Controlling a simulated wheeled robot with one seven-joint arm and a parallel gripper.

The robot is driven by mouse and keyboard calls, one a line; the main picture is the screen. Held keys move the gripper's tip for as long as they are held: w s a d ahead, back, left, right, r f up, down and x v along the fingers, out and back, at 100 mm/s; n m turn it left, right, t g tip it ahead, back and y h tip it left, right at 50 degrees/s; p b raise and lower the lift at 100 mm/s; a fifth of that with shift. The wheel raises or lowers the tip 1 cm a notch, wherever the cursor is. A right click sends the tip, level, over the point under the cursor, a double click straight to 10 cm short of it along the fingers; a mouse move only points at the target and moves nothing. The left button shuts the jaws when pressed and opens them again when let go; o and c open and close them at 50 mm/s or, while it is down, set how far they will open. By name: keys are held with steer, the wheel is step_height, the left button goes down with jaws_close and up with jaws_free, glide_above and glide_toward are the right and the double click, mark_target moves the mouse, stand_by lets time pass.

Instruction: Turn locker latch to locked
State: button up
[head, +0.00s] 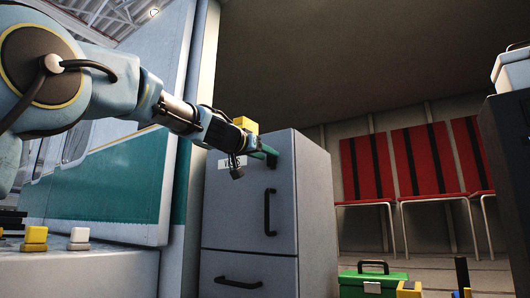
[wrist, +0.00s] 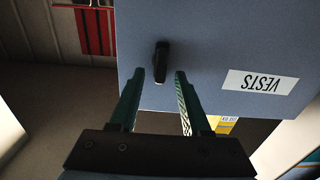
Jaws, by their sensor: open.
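The grey locker (head: 233,222) has an upper door with a VESTS label and a long dark vertical handle (head: 270,212). Its front also fills the upper wrist view (wrist: 225,40), where the label (wrist: 260,82) appears upside down. The small dark latch (wrist: 161,60) stands out from the door, its long side roughly upright in the wrist view. My gripper (wrist: 159,77) is open, with its two green fingers either side of the latch's line and a gap on both sides.
A yellow object (head: 245,124) sits on top of the locker. A green toolbox (head: 373,283) stands on the floor to the right. Red seats (head: 405,165) line the back wall. A dark cabinet (head: 510,180) with a pale toolbox (head: 512,70) is at the far right.

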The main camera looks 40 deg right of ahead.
jaws_close()
stand_by(0.3)
stand_by(0.3)
